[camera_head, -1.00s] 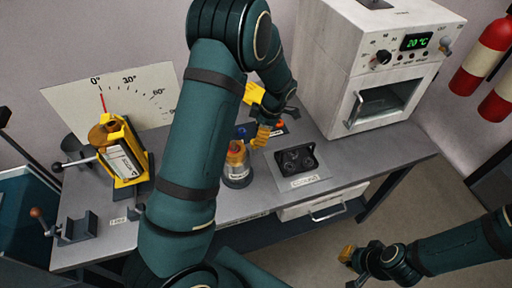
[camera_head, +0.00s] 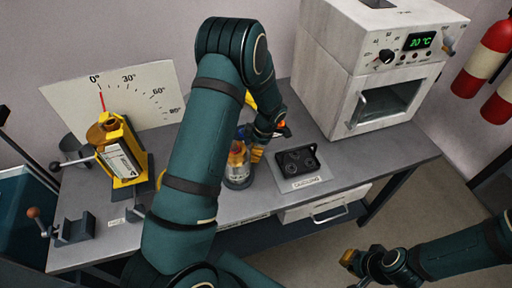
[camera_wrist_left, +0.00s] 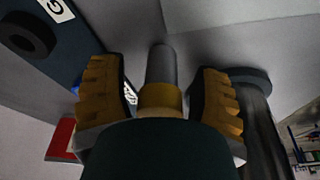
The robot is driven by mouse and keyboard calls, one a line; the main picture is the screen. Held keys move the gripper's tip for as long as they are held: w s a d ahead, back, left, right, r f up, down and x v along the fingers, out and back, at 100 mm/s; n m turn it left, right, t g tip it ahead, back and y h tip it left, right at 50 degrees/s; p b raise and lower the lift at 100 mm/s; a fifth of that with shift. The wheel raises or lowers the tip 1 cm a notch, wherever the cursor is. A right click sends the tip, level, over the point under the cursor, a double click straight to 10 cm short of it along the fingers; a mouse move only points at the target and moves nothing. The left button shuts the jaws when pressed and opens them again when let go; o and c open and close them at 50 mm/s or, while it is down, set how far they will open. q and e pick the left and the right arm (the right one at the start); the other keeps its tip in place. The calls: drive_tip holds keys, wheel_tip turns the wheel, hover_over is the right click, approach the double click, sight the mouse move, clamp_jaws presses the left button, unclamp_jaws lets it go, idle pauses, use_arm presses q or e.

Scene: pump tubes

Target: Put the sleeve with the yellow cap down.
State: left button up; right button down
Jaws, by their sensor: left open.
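My left gripper (camera_head: 258,150) is low over the bench, beside a clear jar (camera_head: 238,168) with an orange top; its own arm partly hides it. In the left wrist view the yellow fingers of this gripper (camera_wrist_left: 162,100) are open and spread apart. Between them is a grey cylinder (camera_wrist_left: 161,65) with a yellow band (camera_wrist_left: 160,98), which looks like the sleeve with the yellow cap. Gaps show on both sides of it. The sleeve cannot be made out in the head view. My right gripper (camera_head: 352,268) appears open and empty over the floor.
A dark holder with round openings (camera_head: 298,160) sits on a labelled plate right of the jar. An oven (camera_head: 370,70) stands behind it. A yellow tilting fixture (camera_head: 122,150) and a dial board (camera_head: 70,98) are at left. The front right of the bench is clear.

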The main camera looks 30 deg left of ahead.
use_arm(q)
clamp_jaws()
